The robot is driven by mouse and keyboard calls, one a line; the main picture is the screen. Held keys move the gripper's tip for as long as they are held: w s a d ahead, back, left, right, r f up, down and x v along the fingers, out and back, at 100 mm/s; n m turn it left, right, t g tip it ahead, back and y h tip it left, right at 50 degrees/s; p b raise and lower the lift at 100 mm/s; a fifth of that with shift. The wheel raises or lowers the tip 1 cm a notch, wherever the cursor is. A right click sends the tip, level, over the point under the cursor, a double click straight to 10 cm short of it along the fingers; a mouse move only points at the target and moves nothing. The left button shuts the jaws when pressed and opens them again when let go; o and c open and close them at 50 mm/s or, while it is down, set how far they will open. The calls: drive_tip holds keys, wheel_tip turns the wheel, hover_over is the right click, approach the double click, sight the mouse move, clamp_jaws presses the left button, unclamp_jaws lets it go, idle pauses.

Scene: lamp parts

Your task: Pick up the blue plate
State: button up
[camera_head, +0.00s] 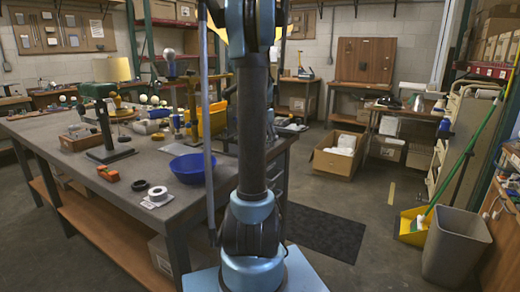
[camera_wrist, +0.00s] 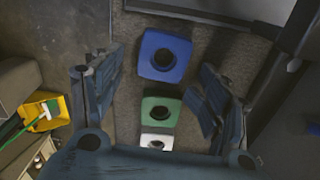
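A blue round dish (camera_head: 190,168), looking more like a bowl than a flat plate, sits on the grey workbench (camera_head: 196,207) near its right edge in the head view. My gripper (camera_wrist: 150,80) shows in the wrist view with its two fingers wide apart and nothing between them. It points down at the floor area, apart from the workbench. The blue dish does not show in the wrist view. My gripper is not visible in the head view, where my arm runs up out of the top of the picture.
Blue (camera_wrist: 164,55), green (camera_wrist: 160,111) and pale square-topped items with dark round openings lie below my gripper. A grey bin (camera_head: 456,246) stands right.

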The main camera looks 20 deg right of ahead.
drive_tip(key=shift+c, duration=0.2)
drive_tip(key=c, duration=1)
drive_tip(key=shift+r, duration=0.1)
drive_tip(key=shift+c, duration=0.2)
